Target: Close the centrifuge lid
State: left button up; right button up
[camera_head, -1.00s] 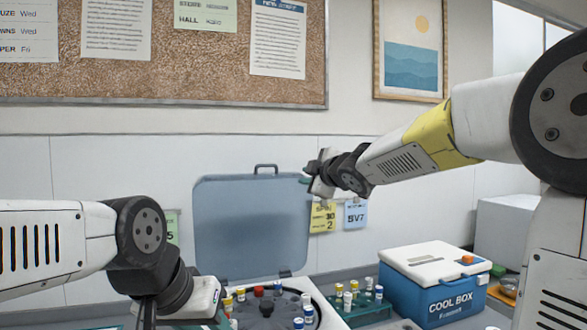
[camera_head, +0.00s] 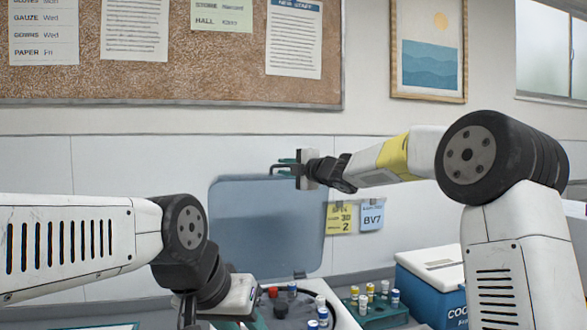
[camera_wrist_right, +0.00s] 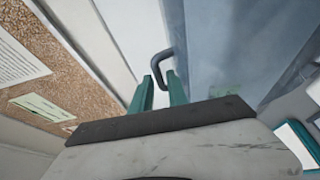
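The centrifuge lid (camera_head: 265,230) is a blue-grey panel standing open, upright behind the centrifuge (camera_head: 337,308). Its dark handle is on the top edge and shows in the right wrist view (camera_wrist_right: 160,62). My right gripper (camera_head: 282,168) is at the lid's top edge by the handle. In the right wrist view its two teal fingers (camera_wrist_right: 160,80) are apart, with the handle at and between their tips; contact cannot be told. My left gripper is low in the head view, in front of the centrifuge, with its fingers mostly cut off by the bottom edge.
Tubes with coloured caps, including a red one (camera_head: 273,292), show in the centrifuge. A green rack (camera_head: 385,318) with several tubes and a blue-and-white cool box (camera_head: 425,290) stand to the right. Yellow and blue notes (camera_head: 339,218) hang on the wall behind.

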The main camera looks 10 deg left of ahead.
jog(key=shift+w+a, duration=0.1)
grip_shut()
dwell(1.4)
